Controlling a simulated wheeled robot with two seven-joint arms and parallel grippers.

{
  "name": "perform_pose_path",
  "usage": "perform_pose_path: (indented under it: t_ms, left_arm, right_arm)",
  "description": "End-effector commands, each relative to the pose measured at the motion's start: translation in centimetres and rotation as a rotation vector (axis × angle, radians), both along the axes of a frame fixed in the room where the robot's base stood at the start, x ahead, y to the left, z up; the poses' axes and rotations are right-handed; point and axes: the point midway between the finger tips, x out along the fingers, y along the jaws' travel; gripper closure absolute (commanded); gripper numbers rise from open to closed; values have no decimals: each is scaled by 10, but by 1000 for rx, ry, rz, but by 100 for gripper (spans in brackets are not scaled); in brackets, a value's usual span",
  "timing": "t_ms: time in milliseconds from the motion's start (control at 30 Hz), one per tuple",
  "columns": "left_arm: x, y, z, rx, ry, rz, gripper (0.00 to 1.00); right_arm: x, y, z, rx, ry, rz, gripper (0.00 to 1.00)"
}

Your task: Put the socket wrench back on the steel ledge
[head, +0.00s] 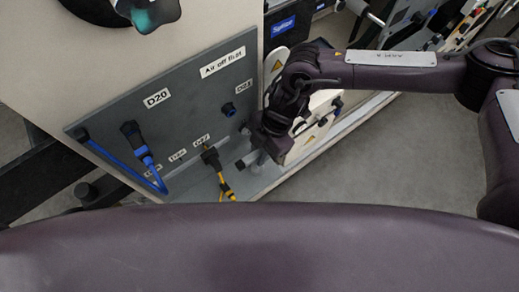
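My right gripper (264,142) reaches in from the right, at the lower right corner of the grey panel (190,110). Its dark fingers overlap each other in the view, so I cannot tell if they are open or shut. A short grey cylindrical piece (243,163) shows by the fingertips, just above the steel ledge (262,180). It may be part of the socket wrench, but I cannot make out the wrench clearly or whether it touches the ledge.
A blue cable with a dark plug (133,133) and a yellow cable with a dark plug (211,157) hang at the panel. A blue socket (229,109) sits on its right part. White machine parts (318,122) stand behind my gripper. Grey floor is clear at right.

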Motion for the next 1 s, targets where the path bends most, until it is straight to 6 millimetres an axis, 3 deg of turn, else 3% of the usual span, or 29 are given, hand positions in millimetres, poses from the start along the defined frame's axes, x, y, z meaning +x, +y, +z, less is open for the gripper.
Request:
perform_pose_path:
  t_ms: [133, 467, 667, 1000]
  left_arm:
    - [0, 0, 0, 0, -1, 0, 62]
    - [0, -1, -1, -1, -1, -1, 62]
    - [0, -1, -8, -1, -1, -1, 62]
    - [0, -1, -21, -1, 0, -1, 62]
  right_arm:
    - [0, 0, 0, -1, 1, -1, 60]
    - [1, -1, 3, 1, 0, 0, 60]
    - [8, -11, 30, 2, -4, -3, 60]
    - [23, -31, 93, 2, -3, -1, 60]
